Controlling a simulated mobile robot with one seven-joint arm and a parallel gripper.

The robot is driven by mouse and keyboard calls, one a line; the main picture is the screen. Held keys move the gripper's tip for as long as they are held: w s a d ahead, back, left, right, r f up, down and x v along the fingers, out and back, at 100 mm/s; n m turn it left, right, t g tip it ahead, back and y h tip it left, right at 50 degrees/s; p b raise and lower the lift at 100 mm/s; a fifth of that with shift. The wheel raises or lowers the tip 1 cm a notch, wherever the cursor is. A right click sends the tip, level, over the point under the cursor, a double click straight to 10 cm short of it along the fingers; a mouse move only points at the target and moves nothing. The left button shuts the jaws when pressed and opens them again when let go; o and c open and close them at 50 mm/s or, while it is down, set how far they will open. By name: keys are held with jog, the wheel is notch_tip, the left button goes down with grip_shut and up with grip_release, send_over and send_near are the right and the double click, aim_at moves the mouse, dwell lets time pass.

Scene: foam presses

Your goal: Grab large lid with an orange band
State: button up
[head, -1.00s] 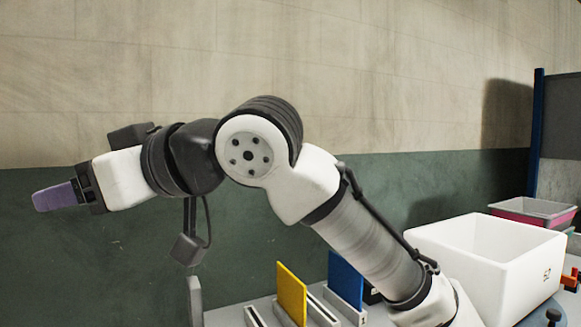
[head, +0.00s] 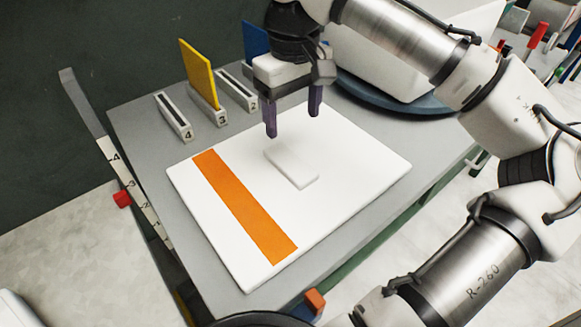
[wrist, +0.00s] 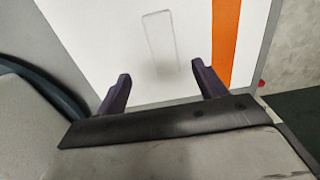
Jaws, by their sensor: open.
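The large white lid (head: 345,200) lies flat on the grey table in the head view. An orange band (head: 245,208) runs across its left part, and a raised white block-like handle (head: 291,166) sits near its middle. My gripper (head: 292,122) is open and empty, pointing down above the lid, just behind the handle. In the wrist view the lid (wrist: 110,40), the handle (wrist: 160,40) and the orange band (wrist: 226,40) lie beyond the two purple fingers of my gripper (wrist: 163,92). The handle is not between the fingertips.
Numbered slotted holders stand behind the lid, with a yellow plate (head: 198,74) and a blue plate (head: 256,40) in them. A white box (head: 400,45) stands at the back right on a dark round base. A numbered strip (head: 135,190) lines the table's left edge.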

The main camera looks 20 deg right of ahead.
aim_at(290, 161)
jog(key=f, duration=0.9)
jog(key=shift+a+f, duration=0.25)
jog(key=shift+f, duration=0.05)
jog(key=c, duration=1.1)
jog(key=shift+r, duration=0.1)
